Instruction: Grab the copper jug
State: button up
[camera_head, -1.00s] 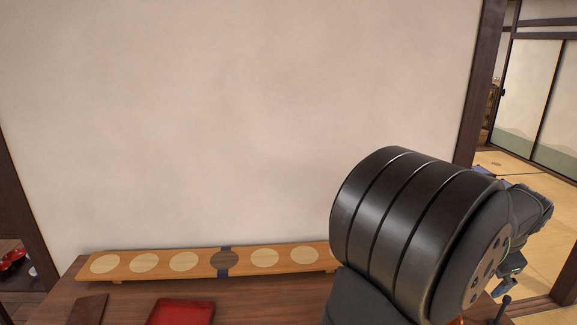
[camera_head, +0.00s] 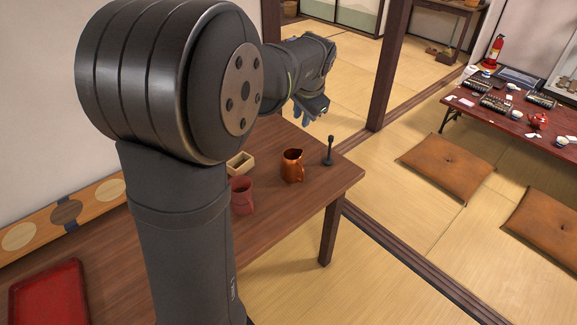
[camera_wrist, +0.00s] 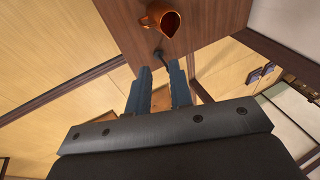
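The copper jug (camera_head: 292,166) stands upright on the wooden table near its right end. It also shows at the top of the wrist view (camera_wrist: 160,19), beyond my fingertips. My gripper (camera_head: 312,112) is above and behind the jug in the head view, apart from it. In the wrist view my gripper (camera_wrist: 158,72) has its two fingers spread with a gap between them and nothing in it.
A dark upright stand (camera_head: 329,150) is right of the jug. A reddish mug (camera_head: 242,195) and a small wooden box (camera_head: 240,163) are to its left. A red tray (camera_head: 50,296) lies further left. Wooden posts (camera_head: 388,65) stand behind the table.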

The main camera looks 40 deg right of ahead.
notch_tip(320, 180, down, 7)
jog(key=s+a+n+g+h, duration=0.1)
jog(key=s+n+g, duration=0.15)
jog(key=n, duration=0.55)
jog(key=n+g+h, duration=0.1)
jog(key=n+h, duration=0.5)
jog(key=n, duration=2.2)
send_near(303, 174)
jog(key=x, duration=0.5)
jog(key=shift+a+f, duration=0.1)
jog(key=shift+f, duration=0.15)
jog(key=shift+x, duration=2.95)
jog(key=shift+w+r, duration=0.1)
jog(key=shift+w, duration=0.1)
grip_shut()
